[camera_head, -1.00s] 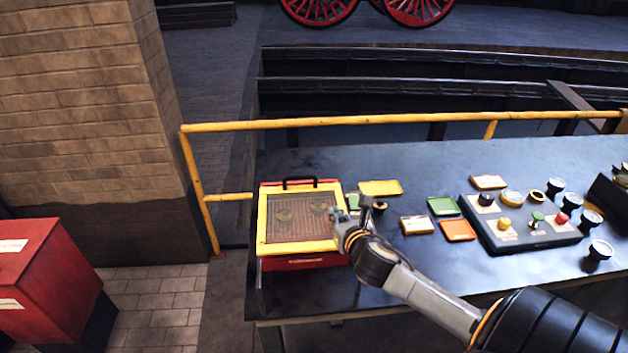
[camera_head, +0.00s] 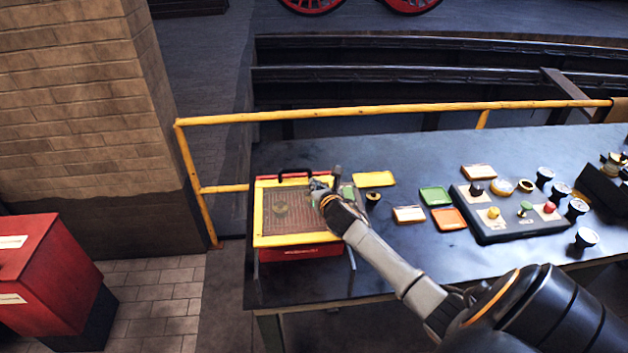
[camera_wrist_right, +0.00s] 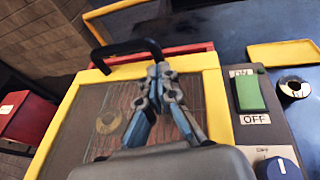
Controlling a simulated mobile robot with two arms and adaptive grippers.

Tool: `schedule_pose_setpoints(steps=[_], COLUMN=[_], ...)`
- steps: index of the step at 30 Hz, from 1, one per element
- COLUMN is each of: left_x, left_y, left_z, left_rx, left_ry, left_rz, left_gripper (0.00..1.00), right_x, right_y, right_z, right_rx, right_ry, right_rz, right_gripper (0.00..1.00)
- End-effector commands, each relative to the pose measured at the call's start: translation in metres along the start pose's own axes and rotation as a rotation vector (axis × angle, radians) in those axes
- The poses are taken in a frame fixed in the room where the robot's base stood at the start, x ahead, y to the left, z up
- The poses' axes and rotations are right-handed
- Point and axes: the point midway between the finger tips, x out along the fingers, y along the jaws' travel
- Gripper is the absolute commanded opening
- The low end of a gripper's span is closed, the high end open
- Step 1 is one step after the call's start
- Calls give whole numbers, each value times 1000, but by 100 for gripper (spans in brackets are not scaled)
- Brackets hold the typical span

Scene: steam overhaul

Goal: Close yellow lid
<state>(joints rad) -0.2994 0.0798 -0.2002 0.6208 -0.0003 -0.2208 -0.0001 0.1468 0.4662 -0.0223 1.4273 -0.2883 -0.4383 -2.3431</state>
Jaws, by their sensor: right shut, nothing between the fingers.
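The yellow-framed lid (camera_head: 262,240) with a see-through mesh panel lies flat over the red box (camera_head: 300,252) at the left end of the table. It also shows in the right wrist view (camera_wrist_right: 213,92). A black handle (camera_head: 296,173) stands at the box's far edge. My right gripper (camera_head: 316,186) is over the right part of the lid; in the wrist view its closed fingers (camera_wrist_right: 160,75) point toward the black handle (camera_wrist_right: 128,48). It is shut and empty. I cannot tell whether it touches the lid. My left gripper is not in view.
A green switch (camera_wrist_right: 248,92) and a blue knob (camera_wrist_right: 283,168) sit right of the lid. A yellow tray (camera_head: 374,179), small green and orange trays and a button panel (camera_head: 480,232) lie further right. A yellow rail (camera_head: 340,111) runs behind the table.

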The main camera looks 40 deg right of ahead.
Motion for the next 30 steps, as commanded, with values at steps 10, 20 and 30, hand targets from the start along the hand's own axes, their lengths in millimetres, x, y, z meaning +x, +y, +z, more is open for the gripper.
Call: schedule_pose_setpoints(steps=[10, 20, 30], left_x=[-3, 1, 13], left_y=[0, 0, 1], left_z=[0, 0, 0], left_rx=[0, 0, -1], left_ry=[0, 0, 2], left_rz=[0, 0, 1], left_gripper=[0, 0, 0], right_x=[11, 19, 54], right_y=[0, 0, -9], right_z=[3, 5, 17], right_rx=[1, -1, 0], right_ry=[0, -2, -1], right_rz=[1, 3, 0], right_gripper=[0, 0, 0])
